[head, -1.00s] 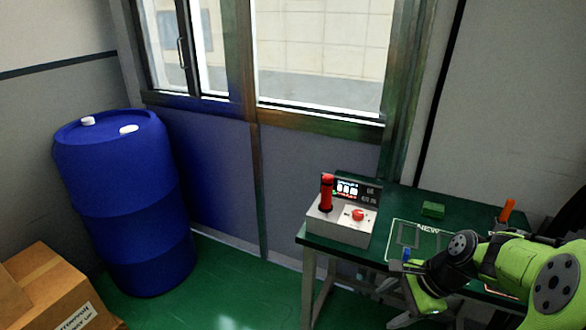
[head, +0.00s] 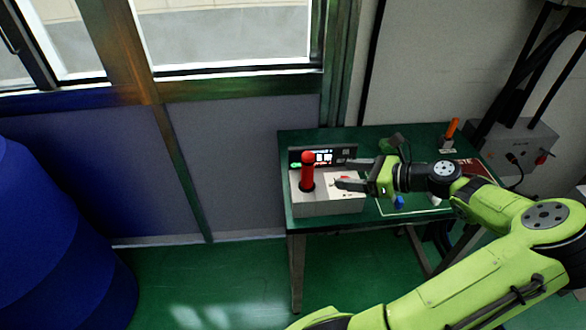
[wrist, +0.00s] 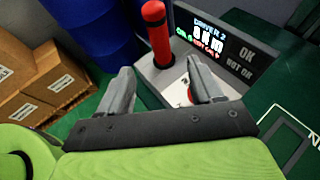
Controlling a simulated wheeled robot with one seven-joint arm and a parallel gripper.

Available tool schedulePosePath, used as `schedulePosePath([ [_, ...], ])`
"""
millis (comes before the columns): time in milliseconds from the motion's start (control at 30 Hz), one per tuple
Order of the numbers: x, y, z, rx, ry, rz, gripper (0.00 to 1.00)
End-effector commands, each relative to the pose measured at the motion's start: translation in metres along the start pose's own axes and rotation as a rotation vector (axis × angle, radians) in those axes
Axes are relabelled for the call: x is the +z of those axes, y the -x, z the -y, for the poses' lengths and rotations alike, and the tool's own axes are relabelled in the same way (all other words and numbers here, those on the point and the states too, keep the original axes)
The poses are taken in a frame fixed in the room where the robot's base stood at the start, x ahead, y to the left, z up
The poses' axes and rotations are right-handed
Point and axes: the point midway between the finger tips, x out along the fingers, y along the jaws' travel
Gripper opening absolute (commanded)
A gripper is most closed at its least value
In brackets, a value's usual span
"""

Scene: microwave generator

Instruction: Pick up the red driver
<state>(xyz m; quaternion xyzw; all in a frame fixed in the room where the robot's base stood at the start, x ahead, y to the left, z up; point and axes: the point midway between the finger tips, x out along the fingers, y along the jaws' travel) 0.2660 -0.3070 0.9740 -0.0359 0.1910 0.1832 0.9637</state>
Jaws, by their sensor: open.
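The red driver (head: 307,171) stands upright in a grey box-shaped station (head: 329,207) on the green table. It also shows in the wrist view (wrist: 157,32), beyond the gap between my fingertips and a little above their middle. My gripper (head: 340,173) is open and empty, to the right of the driver and pointing left toward it. In the wrist view my two fingers (wrist: 162,80) are spread apart, with the station just beyond them. A red button (wrist: 191,95) on the station is partly hidden by the right finger.
The station has an upright display panel (head: 323,157) at its back. An orange-handled tool (head: 452,128) stands at the table's right. A small blue item (head: 398,202) lies near the table front. A blue barrel (head: 50,240) stands at left; cardboard boxes (wrist: 50,75) show in the wrist view.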

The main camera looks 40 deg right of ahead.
Motion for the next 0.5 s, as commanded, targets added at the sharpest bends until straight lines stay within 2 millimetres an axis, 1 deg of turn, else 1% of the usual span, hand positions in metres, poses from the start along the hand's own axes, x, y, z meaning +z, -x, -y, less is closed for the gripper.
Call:
schedulePosePath([
  [33,-0.004,-0.015,-0.002,0.007,0.003,0.001,0.65],
  [100,-0.006,-0.034,-0.002,0.009,0.003,-0.001,0.65],
  [300,-0.005,-0.082,-0.002,0.008,0.004,-0.001,0.65],
  [500,-0.005,-0.106,-0.002,0.007,0.005,-0.002,0.65],
])
